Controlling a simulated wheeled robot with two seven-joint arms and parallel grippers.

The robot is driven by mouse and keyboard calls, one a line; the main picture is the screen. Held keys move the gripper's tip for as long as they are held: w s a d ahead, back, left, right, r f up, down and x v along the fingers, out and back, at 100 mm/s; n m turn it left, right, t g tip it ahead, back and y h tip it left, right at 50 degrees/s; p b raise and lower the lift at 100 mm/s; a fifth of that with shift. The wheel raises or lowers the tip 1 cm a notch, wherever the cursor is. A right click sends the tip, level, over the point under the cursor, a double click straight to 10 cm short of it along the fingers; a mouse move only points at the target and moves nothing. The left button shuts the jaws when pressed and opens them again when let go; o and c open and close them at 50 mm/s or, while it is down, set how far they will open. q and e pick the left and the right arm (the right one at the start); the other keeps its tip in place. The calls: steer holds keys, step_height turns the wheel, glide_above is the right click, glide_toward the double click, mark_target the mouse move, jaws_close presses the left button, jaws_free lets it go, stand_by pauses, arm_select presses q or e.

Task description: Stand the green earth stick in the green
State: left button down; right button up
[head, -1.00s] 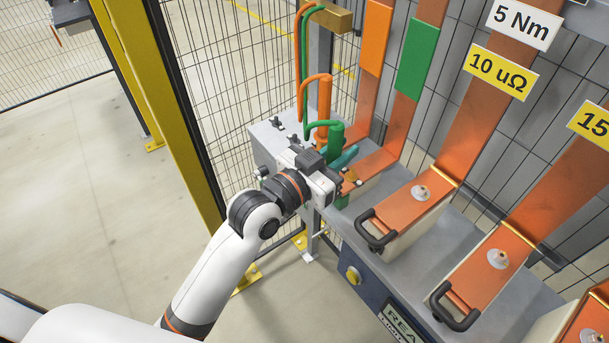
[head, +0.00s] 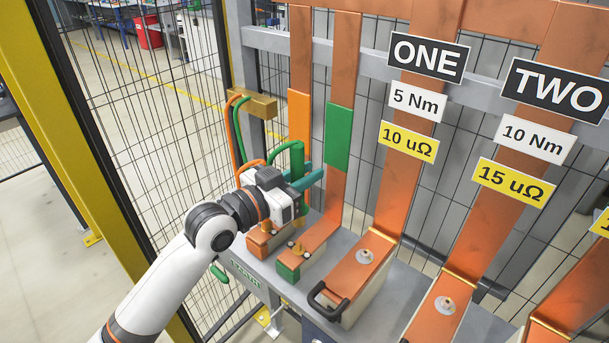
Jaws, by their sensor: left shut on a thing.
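The green earth stick (head: 298,160) is upright, with a green cable looping from its top. My left gripper (head: 305,182), with teal fingers, is shut on it; the gripper body hides its lower part. The green-ended foot (head: 288,271) of the copper bar with the green band (head: 339,138) is below the gripper, with a brass fitting (head: 298,247) on top. The held stick looks raised above it, but its lower end is hidden. An orange-ended foot (head: 258,248) is just left of it. My right gripper is not in view.
An orange cable (head: 231,140) and the green one hang from a brass-coloured block (head: 252,105); the orange stick is mostly hidden behind my gripper. Mesh fence and a yellow post (head: 62,120) are at left.

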mark_target(305, 206)
arm_select(q)
steer(key=shift+f+b, duration=1.4)
steer(key=shift+f, duration=1.1)
steer(key=shift+p, duration=0.5)
steer(key=shift+f+b, duration=1.05)
steer(key=shift+f, duration=0.55)
steer(key=c, duration=1.2)
jaws_free()
